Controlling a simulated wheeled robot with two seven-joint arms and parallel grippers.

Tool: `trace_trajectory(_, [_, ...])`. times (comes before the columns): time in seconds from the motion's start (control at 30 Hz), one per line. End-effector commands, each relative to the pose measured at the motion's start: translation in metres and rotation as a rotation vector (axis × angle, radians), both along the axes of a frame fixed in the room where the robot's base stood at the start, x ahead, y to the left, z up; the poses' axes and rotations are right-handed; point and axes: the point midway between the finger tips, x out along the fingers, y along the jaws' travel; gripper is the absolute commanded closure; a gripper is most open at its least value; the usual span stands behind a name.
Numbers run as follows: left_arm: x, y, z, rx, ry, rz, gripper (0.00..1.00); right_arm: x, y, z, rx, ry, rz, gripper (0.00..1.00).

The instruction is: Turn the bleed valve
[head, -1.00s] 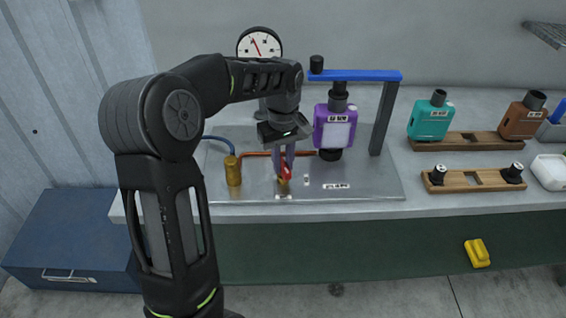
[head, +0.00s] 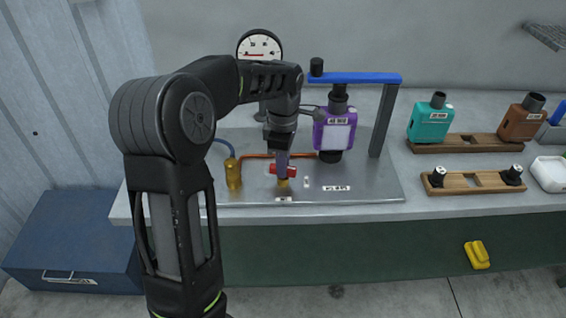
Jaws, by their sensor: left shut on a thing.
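The bleed valve has a red handle (head: 290,171) on a brass body (head: 282,184), standing on the metal plate near its front edge. The handle lies crosswise, left to right in the head view. My left gripper (head: 281,166) comes down on the handle from above and is shut on it; its fingers hide part of the handle. A round white gauge (head: 260,44) with a red needle stands behind my arm. The needle lies about level, pointing left. My right gripper is out of view.
A purple muffler (head: 335,133) is held under a blue-topped frame (head: 355,77) just right of my gripper. A brass cylinder (head: 233,175) with a blue hose stands left of the valve. Teal (head: 430,122) and brown (head: 521,120) mufflers stand on the right.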

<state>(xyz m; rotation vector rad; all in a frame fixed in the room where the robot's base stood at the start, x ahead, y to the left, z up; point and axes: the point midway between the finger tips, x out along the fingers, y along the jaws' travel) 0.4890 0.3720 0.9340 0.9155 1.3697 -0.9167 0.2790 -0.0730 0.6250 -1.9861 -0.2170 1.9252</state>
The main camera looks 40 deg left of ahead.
Motion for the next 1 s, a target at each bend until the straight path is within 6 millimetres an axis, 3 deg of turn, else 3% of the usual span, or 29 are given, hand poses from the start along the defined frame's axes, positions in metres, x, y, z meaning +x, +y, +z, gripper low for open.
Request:
trace_trajectory(0.4, [0.0009, 0.0003, 0.0013, 0.0, -0.003, 0.24, 1.0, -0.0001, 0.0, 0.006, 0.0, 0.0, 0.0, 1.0])
trace_trajectory(0.93, [0.0008, 0.0005, 0.0009, 0.0, -0.003, 0.277, 1.0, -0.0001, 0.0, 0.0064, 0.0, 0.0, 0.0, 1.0])
trace_trajectory(0.97, [0.0008, 0.0005, 0.0009, 0.0, -0.003, 0.277, 0.79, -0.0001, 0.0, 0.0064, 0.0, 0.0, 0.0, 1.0])
trace_trajectory(1.0, [0.0008, 0.0005, 0.0009, 0.0, -0.003, 0.277, 0.76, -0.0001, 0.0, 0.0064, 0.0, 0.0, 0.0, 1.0])
